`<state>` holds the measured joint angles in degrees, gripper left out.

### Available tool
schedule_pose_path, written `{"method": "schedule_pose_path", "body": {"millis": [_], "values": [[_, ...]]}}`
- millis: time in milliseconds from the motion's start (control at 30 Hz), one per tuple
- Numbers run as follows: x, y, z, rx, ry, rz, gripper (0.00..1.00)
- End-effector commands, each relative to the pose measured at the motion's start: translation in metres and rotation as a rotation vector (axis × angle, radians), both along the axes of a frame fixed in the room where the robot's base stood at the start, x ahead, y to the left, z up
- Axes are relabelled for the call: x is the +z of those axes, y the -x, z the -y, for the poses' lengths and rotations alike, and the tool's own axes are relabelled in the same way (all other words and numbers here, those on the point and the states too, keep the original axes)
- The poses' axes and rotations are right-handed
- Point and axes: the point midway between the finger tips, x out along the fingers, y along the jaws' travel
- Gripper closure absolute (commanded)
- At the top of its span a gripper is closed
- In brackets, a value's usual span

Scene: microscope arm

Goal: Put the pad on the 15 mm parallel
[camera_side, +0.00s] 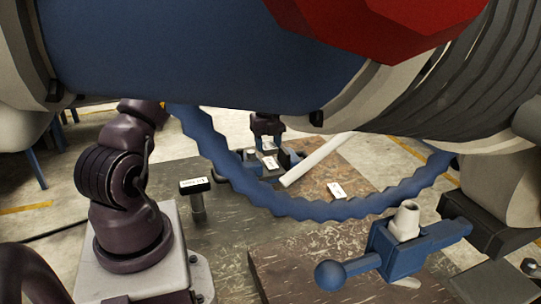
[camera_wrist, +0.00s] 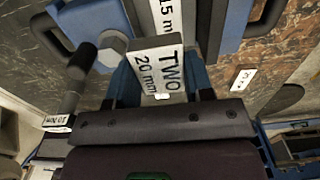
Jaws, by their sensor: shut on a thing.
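My gripper (camera_wrist: 163,88) is at the bottom of the wrist view, its blue fingers shut on a pale grey block labelled "TWO 20 mm" (camera_wrist: 152,70), seemingly the pad. A white face marked "15 m" (camera_wrist: 166,16), partly cut off, lies just beyond the block, between two blue blocks; it appears to be the 15 mm parallel. The held block overlaps its near end in the picture; I cannot tell whether they touch. In the side view my gripper (camera_side: 268,152) is small, under the large blue ring, with white labels at its fingers.
A dark T-shaped tool (camera_side: 196,190) stands left of my gripper. A small white tag (camera_side: 337,190) lies on the brown plate to the right. A pale rod (camera_side: 315,160) slants nearby. The blue ring (camera_side: 310,208) crosses in front. A blue clamp (camera_side: 390,248) stands in the foreground.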

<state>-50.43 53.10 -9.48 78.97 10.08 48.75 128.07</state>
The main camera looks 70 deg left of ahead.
Motion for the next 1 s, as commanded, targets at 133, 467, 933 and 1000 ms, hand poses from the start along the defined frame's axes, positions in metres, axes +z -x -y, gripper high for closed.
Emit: {"method": "schedule_pose_path", "body": {"millis": [133, 467, 933, 1000], "values": [[-0.012, -0.008, -0.007, 0.000, 0.000, 0.001, 0.90], [-0.044, -0.013, -0.012, 0.001, 0.001, 0.000, 0.90], [-0.054, -0.013, -0.012, 0.001, 0.000, 0.001, 0.48], [-0.054, -0.013, -0.012, 0.001, -0.001, 0.002, 0.42]]}}
